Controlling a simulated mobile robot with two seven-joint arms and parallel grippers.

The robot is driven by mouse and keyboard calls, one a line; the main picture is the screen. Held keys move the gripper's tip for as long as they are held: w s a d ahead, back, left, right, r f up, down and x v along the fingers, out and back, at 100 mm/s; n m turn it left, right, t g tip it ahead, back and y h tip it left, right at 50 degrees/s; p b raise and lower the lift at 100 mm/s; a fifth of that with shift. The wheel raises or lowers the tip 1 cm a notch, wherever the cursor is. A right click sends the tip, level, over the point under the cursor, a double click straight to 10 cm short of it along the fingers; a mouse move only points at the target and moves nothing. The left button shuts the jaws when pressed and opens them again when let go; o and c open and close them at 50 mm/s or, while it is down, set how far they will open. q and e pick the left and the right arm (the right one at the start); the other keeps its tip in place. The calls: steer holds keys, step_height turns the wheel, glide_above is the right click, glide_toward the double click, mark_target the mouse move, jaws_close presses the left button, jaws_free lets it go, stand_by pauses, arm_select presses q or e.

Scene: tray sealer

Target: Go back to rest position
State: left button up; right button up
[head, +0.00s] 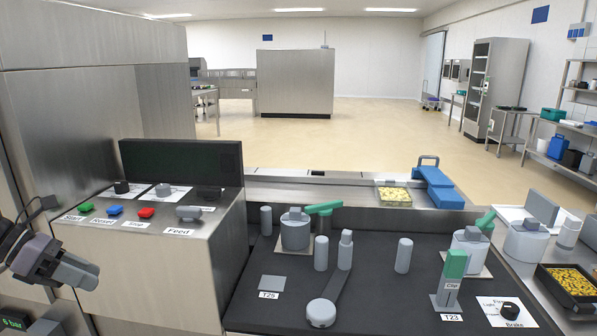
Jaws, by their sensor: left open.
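My left gripper (78,270) is at the left edge of the head view, in front of the steel control console (150,262). It is open, and nothing shows between its fingers. It is apart from the green, blue and red buttons on the console top, below and to the left of them. My right gripper is not in view.
The console carries the Start button (86,207), Reset button (115,210), Stop button (146,213) and Feed knob (189,212). A dark work surface (385,290) with posts and green-handled clamps lies to the right. A filled tray (394,196) sits beyond it. Open floor lies behind.

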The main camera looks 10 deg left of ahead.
arm_select(q)
steer(key=s+d+f+n+t+y+p, duration=0.2)
steer(key=s+d+f+n+t, duration=0.15)
steer(key=f+n, duration=0.65)
steer(key=s+d+f+n+t+y+p, duration=0.15)
steer(key=s+f+n+t, duration=0.3)
steer(key=f+n, duration=0.55)
steer(key=s+d+f+n+g+y+p, duration=0.1)
steer(key=s+d+n, duration=0.2)
steer(key=d+n, duration=0.7)
steer(key=s+d+f+n+g+y+p, duration=0.1)
steer(key=s+d+f+n+g, duration=0.1)
steer(key=d+n, duration=0.9)
steer(key=s+d, duration=0.1)
steer(key=d, duration=0.2)
steer(key=shift+s+d, duration=0.35)
steer(key=shift+s, duration=0.05)
